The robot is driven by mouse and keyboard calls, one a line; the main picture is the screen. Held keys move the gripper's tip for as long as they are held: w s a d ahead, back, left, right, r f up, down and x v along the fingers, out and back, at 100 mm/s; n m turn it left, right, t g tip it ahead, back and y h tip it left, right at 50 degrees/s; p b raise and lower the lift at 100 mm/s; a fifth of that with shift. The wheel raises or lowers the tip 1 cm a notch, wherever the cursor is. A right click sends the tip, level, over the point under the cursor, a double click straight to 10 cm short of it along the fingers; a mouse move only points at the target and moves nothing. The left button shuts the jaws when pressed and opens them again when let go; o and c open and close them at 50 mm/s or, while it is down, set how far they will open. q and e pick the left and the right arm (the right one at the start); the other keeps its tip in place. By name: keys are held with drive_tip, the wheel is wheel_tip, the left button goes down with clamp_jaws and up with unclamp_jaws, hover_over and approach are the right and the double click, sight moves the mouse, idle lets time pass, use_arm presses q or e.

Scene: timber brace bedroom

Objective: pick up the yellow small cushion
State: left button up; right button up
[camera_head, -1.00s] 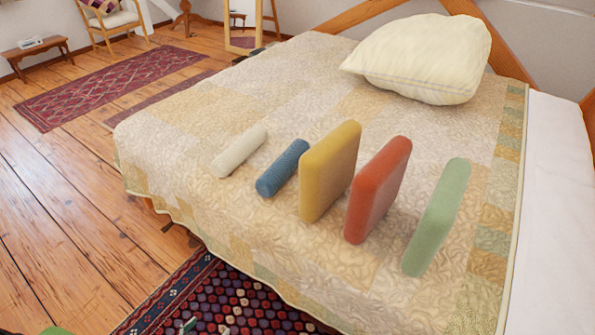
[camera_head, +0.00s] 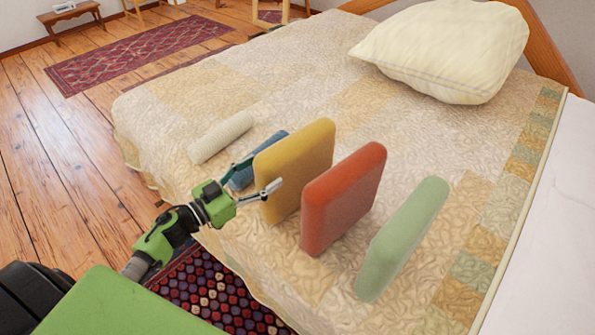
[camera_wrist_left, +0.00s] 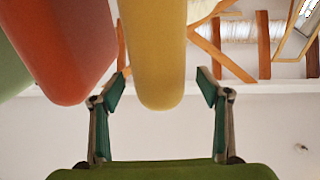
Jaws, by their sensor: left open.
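The yellow small cushion (camera_head: 294,168) stands upright on the bed, between a blue cushion (camera_head: 241,178) and a red cushion (camera_head: 342,198). My left gripper (camera_head: 253,177) is open at the near edge of the yellow cushion, one finger on the blue side and one toward the red side. In the left wrist view the yellow cushion (camera_wrist_left: 155,50) comes down between the two spread fingertips of my left gripper (camera_wrist_left: 160,92), with a gap visible on each side. The red cushion (camera_wrist_left: 62,45) is close to the left finger there. My right gripper is not in view.
A green cushion (camera_head: 402,240) stands right of the red one, and a white bolster (camera_head: 221,137) lies left of the blue one. A large cream pillow (camera_head: 445,50) lies farther back on the bed. The bedspread (camera_head: 300,90) behind the row is clear.

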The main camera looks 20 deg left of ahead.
sight(297, 172)
use_arm(q)
drive_tip(key=x, duration=0.7)
drive_tip(key=shift+w+d+f, duration=0.1)
drive_tip(key=shift+w+f, duration=0.05)
drive_tip(key=shift+f, duration=0.1)
drive_tip(key=c, duration=1.8)
drive_tip(key=shift+r, duration=0.1)
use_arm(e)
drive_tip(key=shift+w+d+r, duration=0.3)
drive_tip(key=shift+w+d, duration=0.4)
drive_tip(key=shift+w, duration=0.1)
